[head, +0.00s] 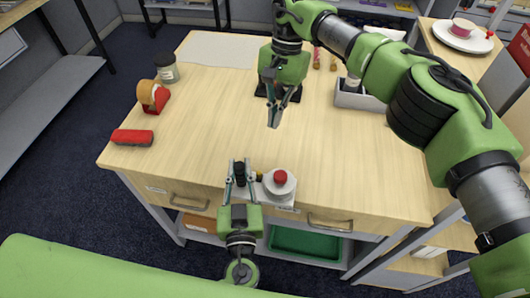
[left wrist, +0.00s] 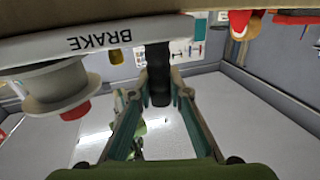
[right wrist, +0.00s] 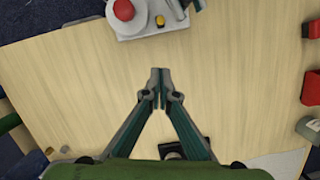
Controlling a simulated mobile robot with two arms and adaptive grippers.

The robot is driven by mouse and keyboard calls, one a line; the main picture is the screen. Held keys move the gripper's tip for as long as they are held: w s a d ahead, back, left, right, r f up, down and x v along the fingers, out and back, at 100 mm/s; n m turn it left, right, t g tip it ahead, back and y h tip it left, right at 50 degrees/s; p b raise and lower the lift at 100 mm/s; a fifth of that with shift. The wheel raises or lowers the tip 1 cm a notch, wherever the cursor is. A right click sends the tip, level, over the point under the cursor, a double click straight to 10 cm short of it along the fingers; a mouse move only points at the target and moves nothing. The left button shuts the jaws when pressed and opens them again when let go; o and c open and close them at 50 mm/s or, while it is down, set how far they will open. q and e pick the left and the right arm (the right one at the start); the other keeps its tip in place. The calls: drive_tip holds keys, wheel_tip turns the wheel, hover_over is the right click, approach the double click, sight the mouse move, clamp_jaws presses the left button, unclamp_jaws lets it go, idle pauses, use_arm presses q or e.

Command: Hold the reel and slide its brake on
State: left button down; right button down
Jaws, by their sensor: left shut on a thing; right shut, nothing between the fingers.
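The reel (head: 278,187) is a pale spool with a red knob (head: 280,176) on a light base at the table's front edge. A yellow slider (head: 259,177) sits beside the spool; it also shows in the right wrist view (right wrist: 161,20). In the left wrist view the base carries the word BRAKE (left wrist: 100,39). My left gripper (head: 240,170) is shut on the black post (left wrist: 158,75) at the base's left end. My right gripper (head: 274,121) is shut and empty above the table, behind the reel; the right wrist view shows its fingertips (right wrist: 160,85) together, apart from the reel.
A red block (head: 132,137), a red tape dispenser (head: 153,97) and a jar (head: 166,69) stand at the table's left. A grey bin (head: 358,97) stands back right, and a black pad (head: 265,90) lies behind my right gripper. The table's middle is clear.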

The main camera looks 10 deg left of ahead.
sight(259, 176)
drive_tip(key=x, duration=1)
drive_tip(key=shift+s+d+f, duration=0.2)
drive_tip(key=shift+s+a+r, duration=0.1)
drive_tip(key=shift+s+a, duration=0.15)
drive_tip(key=shift+s, duration=0.55)
drive_tip(key=shift+s+a, duration=0.3)
drive_tip(key=shift+s, duration=0.7)
drive_tip(key=shift+s, duration=0.1)
